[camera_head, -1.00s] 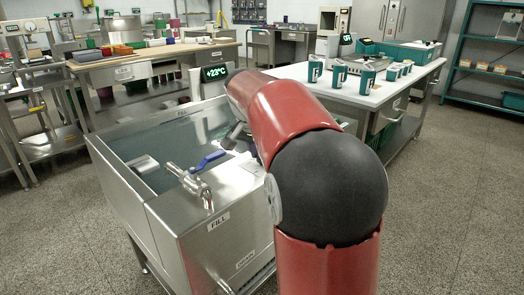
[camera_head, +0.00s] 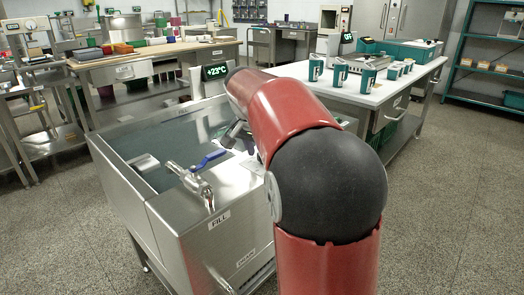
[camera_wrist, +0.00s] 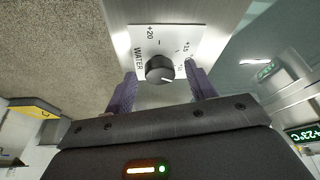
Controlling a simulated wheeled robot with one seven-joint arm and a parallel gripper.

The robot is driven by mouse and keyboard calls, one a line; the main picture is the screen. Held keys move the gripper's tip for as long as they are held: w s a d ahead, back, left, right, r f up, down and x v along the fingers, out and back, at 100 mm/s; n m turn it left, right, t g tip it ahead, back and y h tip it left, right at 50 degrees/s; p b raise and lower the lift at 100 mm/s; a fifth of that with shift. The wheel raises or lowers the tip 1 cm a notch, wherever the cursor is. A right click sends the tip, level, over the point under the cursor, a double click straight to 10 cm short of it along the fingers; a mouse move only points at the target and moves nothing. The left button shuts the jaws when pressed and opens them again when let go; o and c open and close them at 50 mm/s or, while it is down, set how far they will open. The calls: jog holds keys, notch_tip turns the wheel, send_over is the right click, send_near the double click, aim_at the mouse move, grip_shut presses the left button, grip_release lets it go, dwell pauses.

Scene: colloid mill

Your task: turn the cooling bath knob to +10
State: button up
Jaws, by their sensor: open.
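The cooling bath knob (camera_wrist: 160,70) is black and round, with a pale pointer line toward its right side in the wrist view. It sits on a white dial plate (camera_wrist: 172,42) marked "WATER", "+20", "+15" and a partly hidden figure that looks like 10. My gripper (camera_wrist: 159,72) is open, with one purple finger on each side of the knob; contact cannot be made out.
A blue-handled tap (camera_head: 208,160) stands on the bath's rim, left of my gripper. A white table (camera_head: 375,88) with several teal mugs is behind to the right. A wooden-topped bench (camera_head: 150,52) is behind to the left. The floor at right is clear.

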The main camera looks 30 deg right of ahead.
jog(key=v, duration=0.7)
jog(key=shift+a+r, duration=0.2)
jog(key=shift+r, duration=0.15)
jog(key=shift+s, duration=0.15)
jog(key=s+a+f+n+t+y, duration=0.1)
jog(key=s+a+f+n, duration=0.2)
jog(key=s, duration=0.5)
jog(key=s+a+f+n+t+y, duration=0.1)
jog(key=s+a+f+n, duration=0.3)
jog(key=s, duration=0.4)
jog(key=s+a+f+n+t+y, duration=0.1)
jog(key=s+a+f+n, duration=0.3)
jog(key=s+f, duration=0.3)
jog(key=shift+s+a+y, duration=0.3)
jog(key=shift+s+a, duration=0.35)
jog(key=shift+s, duration=0.1)
